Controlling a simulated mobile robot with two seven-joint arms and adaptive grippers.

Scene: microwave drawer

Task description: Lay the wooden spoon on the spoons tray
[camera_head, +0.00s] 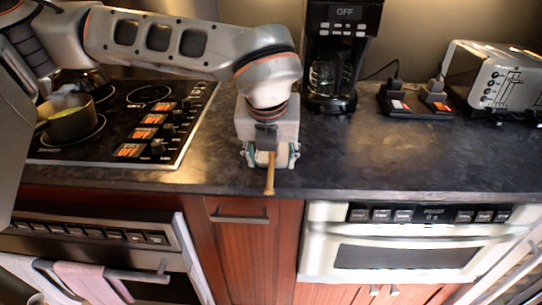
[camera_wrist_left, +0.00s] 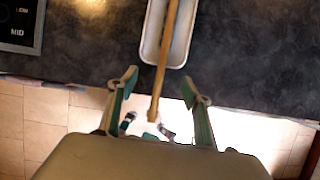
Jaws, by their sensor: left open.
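The wooden spoon (camera_wrist_left: 160,80) shows its long handle in the left wrist view. It lies over a pale narrow tray (camera_wrist_left: 151,42), and its near end sticks out past the counter edge. The spoon's head is out of that view. In the head view only the handle end (camera_head: 269,182) shows, below my left gripper (camera_head: 270,157). My left gripper is open, pointing down at the counter's front edge. In the left wrist view its fingers (camera_wrist_left: 158,83) stand apart on either side of the handle, not closed on it. The gripper hides most of the tray in the head view. My right gripper is not seen.
A stove (camera_head: 120,125) with a pot (camera_head: 72,120) is at left. The counter (camera_head: 380,150) right of the gripper is clear.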

